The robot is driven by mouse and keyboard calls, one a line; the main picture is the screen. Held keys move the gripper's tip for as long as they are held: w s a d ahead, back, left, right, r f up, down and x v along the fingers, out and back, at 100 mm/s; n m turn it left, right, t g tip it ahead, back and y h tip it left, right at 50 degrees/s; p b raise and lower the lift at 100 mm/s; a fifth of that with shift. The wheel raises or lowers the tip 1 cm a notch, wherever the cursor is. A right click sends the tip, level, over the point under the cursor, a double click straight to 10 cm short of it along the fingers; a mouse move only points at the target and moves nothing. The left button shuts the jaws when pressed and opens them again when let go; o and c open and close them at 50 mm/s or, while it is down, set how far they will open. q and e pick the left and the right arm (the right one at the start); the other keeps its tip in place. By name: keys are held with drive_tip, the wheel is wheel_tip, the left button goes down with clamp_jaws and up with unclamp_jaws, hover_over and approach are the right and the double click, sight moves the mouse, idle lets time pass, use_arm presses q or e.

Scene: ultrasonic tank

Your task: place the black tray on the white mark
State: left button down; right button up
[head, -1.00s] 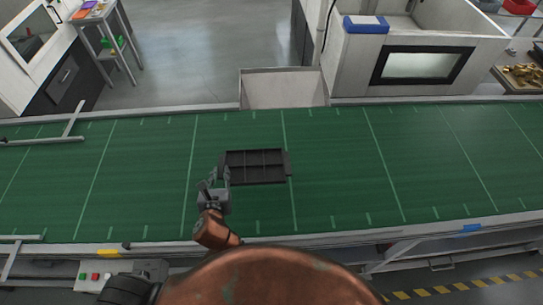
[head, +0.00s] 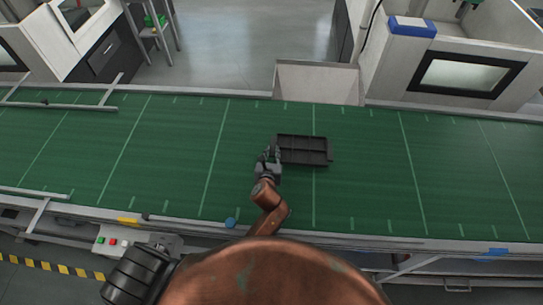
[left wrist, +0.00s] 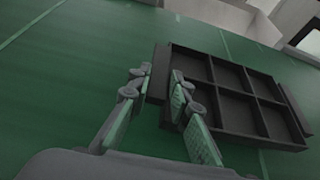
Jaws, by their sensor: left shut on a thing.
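The black tray (head: 303,150) is a shallow rectangle with several compartments, over the green belt near its middle. In the head view it overlaps a long white line (head: 314,190) that crosses the belt. Several similar white lines cross the belt, and I cannot tell which one is the mark. My left gripper (head: 269,154) is at the tray's left end. In the left wrist view its fingers (left wrist: 160,78) are shut on the tray's end edge, and the compartments (left wrist: 230,95) face up. I cannot tell whether the tray touches the belt. My right gripper is not in view.
A pale open box (head: 317,83) stands at the belt's far edge, behind the tray. A metal guide rail (head: 60,105) lies at the far left. A small blue object (head: 231,223) is at the near edge. The belt right of the tray is clear.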

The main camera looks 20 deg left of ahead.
use_arm(q)
wheel_tip(320, 180, down, 2)
drive_tip(key=shift+f, duration=0.1)
drive_tip(key=c, duration=1.9)
unclamp_jaws()
drive_tip(key=shift+c, duration=0.2)
drive_tip(key=shift+o, duration=0.9)
drive_tip(key=shift+s, duration=0.1)
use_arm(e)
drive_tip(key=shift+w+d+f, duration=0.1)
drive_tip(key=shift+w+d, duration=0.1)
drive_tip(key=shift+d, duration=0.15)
